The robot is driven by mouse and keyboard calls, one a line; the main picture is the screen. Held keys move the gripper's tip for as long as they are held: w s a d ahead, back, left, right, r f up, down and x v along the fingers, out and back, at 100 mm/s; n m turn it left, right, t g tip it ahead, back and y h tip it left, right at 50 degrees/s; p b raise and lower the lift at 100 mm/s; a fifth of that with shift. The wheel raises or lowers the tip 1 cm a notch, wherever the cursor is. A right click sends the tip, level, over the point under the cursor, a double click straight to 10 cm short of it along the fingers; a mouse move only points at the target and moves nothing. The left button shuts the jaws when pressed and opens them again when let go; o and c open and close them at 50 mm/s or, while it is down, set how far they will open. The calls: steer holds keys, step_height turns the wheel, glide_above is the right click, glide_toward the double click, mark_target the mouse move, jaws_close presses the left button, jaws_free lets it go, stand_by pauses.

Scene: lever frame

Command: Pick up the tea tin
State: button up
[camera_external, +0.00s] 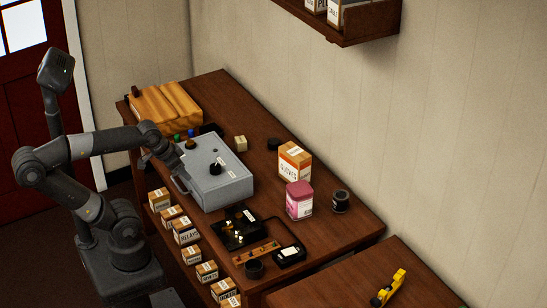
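A pink tin (299,199) with a white label stands upright on the wooden table, in front of an orange and white gloves box; it looks like the tea tin, but I cannot read its label. My gripper (178,176) is at the left end of the grey metal box, well to the left of the pink tin. The gripper is small and dark here, and I cannot tell whether its fingers are open or shut. No contact with the tin shows.
The grey box (214,172) lies between my gripper and the tin. The gloves box (294,162) stands right behind the tin, and a dark jar (340,201) stands to its right. A black tray (240,228) lies front left of the tin. Labelled cartons (186,231) sit on a lower shelf.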

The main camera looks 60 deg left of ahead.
steer(key=shift+o, duration=0.5)
steer(key=o, duration=1.3)
steer(key=w+d+r+m+g, duration=0.1)
steer(key=w+d+r+m, duration=0.15)
steer(key=w, duration=0.75)
steer(key=m+g, duration=0.5)
steer(key=m, duration=0.3)
glide_toward(299, 199)
steer(key=shift+n, duration=0.25)
steer(key=a+f, duration=0.1)
steer(key=w+a+f, duration=0.1)
steer(key=a, duration=0.1)
steer(key=w+a+f, duration=0.1)
steer(key=shift+a, duration=0.2)
steer(key=shift+d+f, duration=0.1)
steer(key=shift+f, duration=0.2)
step_height(299, 199, down, 10)
steer(key=shift+w+d+f, duration=0.15)
steer(key=shift+f, duration=0.1)
